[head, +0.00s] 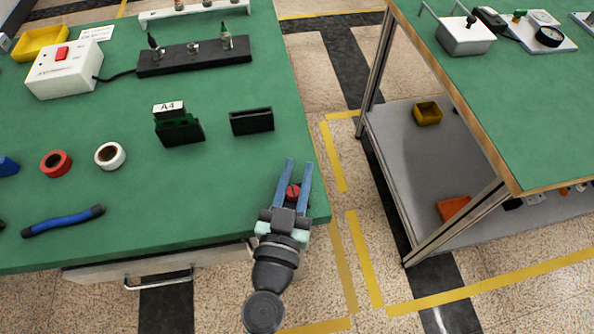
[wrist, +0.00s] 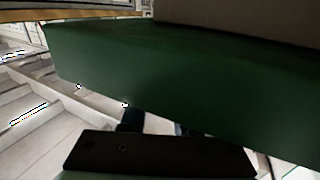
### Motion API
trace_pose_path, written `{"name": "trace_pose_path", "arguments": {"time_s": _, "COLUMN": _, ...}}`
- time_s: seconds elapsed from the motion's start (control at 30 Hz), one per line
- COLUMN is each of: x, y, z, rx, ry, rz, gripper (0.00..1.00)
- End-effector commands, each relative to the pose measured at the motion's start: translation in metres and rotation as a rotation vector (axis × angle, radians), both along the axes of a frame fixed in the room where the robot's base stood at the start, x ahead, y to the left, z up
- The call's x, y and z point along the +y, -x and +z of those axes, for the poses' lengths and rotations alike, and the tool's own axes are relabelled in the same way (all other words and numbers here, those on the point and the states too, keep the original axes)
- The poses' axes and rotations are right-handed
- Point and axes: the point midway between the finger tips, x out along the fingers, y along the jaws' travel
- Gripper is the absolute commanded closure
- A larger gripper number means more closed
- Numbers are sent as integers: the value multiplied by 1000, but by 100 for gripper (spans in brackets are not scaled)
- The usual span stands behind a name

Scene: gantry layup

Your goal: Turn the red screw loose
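The red screw (head: 293,191) shows as a small round red head near the front right corner of the green table (head: 230,190) in the head view. My gripper (head: 299,164) points away from the camera over that corner. Its two blue fingers stand apart, and the red head shows between them, nearer the palm than the tips. Contact between fingers and screw cannot be made out. In the wrist view a dark block fills the bottom, with dark finger shapes behind it. The screw is not visible there.
A black slotted block (head: 251,121) and the A4 holder (head: 180,128) stand behind my gripper. Red tape (head: 56,163), white tape (head: 110,155) and a blue-handled tool (head: 62,221) lie left. A second green-topped bench (head: 515,110) stands right, across an aisle.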

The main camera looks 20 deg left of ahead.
Motion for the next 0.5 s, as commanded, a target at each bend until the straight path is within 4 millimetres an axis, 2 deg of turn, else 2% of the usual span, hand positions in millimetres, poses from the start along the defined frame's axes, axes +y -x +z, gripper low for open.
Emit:
{"name": "trace_pose_path", "arguments": {"time_s": 0.03, "x": 0, "y": 0, "z": 0, "rx": 0, "ry": 0, "rz": 0, "gripper": 94}}
{"name": "trace_pose_path", "arguments": {"time_s": 0.07, "x": 0, "y": 0, "z": 0, "rx": 0, "ry": 0, "rz": 0, "gripper": 100}}
{"name": "trace_pose_path", "arguments": {"time_s": 0.5, "x": -1, "y": 0, "z": 0, "rx": -1, "ry": 1, "rz": 8, "gripper": 100}}
